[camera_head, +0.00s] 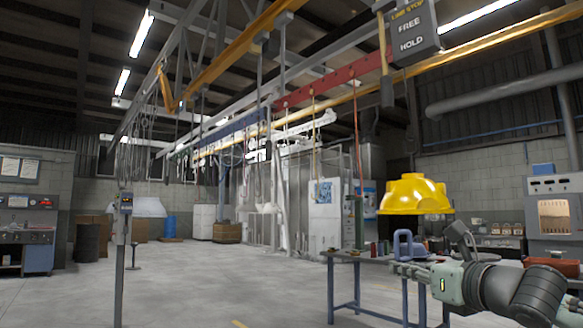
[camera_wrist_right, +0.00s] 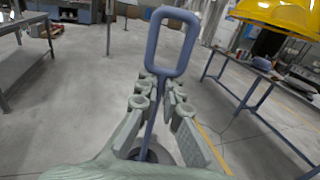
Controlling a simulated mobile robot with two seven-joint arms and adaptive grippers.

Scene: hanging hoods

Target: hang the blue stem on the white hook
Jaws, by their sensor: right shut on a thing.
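The blue stem (camera_head: 403,243) has a rounded rectangular loop at its top and a thin rod below. In the right wrist view the blue stem (camera_wrist_right: 172,42) stands nearly upright, with its rod running down between the fingers. My right gripper (camera_head: 402,270) comes in from the lower right in the head view and is shut on the stem below the loop. In the right wrist view the fingers of my right gripper (camera_wrist_right: 160,95) lie on both sides of the rod. I cannot clearly pick out a white hook. My left gripper is not in view.
A yellow hood (camera_head: 415,196) hangs just above and to the right of the stem; the yellow hood (camera_wrist_right: 285,14) also shows at the wrist view's top right. A workbench (camera_head: 345,259) stands behind my right gripper. Overhead rails cross above.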

